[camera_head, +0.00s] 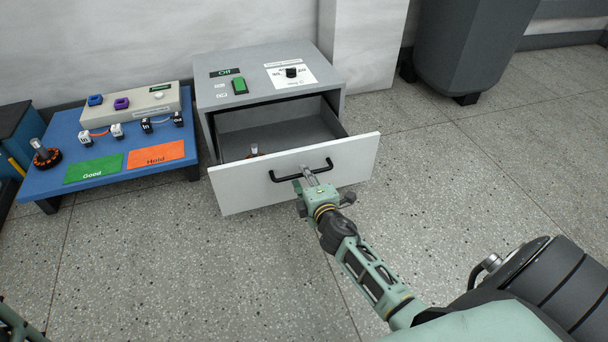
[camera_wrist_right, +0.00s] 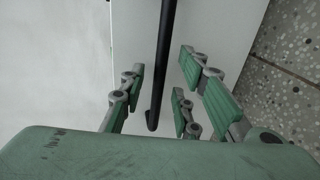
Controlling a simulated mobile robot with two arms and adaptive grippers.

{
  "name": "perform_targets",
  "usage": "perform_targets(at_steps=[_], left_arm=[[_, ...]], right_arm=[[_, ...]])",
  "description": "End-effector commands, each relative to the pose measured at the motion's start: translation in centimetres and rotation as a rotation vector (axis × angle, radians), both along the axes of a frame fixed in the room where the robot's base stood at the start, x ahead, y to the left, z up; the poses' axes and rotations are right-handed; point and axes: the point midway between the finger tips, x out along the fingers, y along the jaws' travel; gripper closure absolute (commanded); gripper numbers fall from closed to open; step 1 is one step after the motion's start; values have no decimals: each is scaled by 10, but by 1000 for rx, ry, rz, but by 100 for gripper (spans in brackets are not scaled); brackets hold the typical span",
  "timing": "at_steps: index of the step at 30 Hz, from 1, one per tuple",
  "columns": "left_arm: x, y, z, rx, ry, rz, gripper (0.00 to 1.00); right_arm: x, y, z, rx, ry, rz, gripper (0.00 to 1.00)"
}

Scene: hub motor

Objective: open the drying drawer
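The drying drawer (camera_head: 240,189) is pulled out of the grey cabinet (camera_head: 208,92), and its inside shows. A small part with an upright pin (camera_head: 254,151) is partly visible in it behind the white front. The black bar handle (camera_head: 283,178) is on the drawer front; it also shows in the wrist view (camera_wrist_right: 164,50). My right gripper (camera_head: 308,174) is at the handle. In the wrist view its green fingers (camera_wrist_right: 160,92) are apart, with the bar between them and gaps on both sides. My left gripper is not visible; only a bit of arm shows at the lower left corner.
A blue table (camera_head: 60,183) stands left of the cabinet, with a green Good mat (camera_head: 93,169), an orange Hold mat (camera_head: 156,154), a motor part (camera_head: 45,157) and a beige box (camera_head: 132,107). A grey bin (camera_head: 470,45) stands back right. The speckled floor is clear in front.

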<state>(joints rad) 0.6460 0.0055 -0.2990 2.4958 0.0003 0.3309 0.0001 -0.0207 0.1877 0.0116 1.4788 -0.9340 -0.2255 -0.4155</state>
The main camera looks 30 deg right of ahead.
Motion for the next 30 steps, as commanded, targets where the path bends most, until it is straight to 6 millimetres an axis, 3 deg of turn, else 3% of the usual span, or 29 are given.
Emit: perform_targets(at_steps=[3,10,30], left_arm=[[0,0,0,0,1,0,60],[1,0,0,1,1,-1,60],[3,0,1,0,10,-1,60]], right_arm=[[-22,5,3,1,2,2,70],[-49,12,10,2,0,1,70],[-52,19,18,19,-13,14,70]])
